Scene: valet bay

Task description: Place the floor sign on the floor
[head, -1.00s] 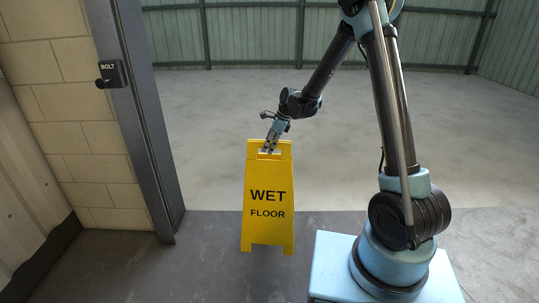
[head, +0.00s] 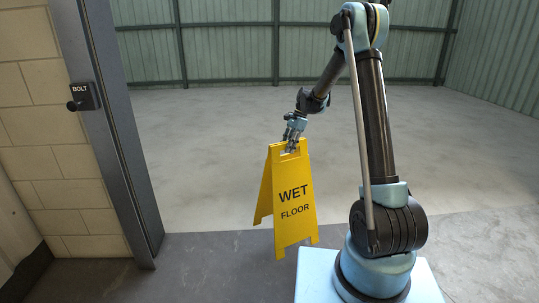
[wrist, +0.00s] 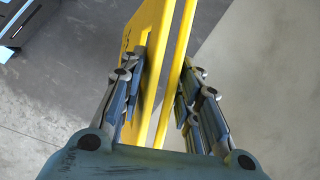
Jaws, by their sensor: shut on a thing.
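The yellow floor sign (head: 292,198) reads WET FLOOR and hangs upright, its two panels spread a little at the bottom. My gripper (head: 293,143) is shut on the sign at its top edge, by the handle slot. In the wrist view, the fingers of my gripper (wrist: 160,95) lie on both sides of the sign's two yellow panels (wrist: 151,50). I cannot tell for sure whether the sign's feet touch the floor (head: 215,240).
A grey door post (head: 112,130) with a black bolt (head: 82,97) stands at the left beside a block wall (head: 40,130). Pale open floor (head: 200,120) lies beyond the dark floor strip. Green metal walls (head: 220,45) close the back.

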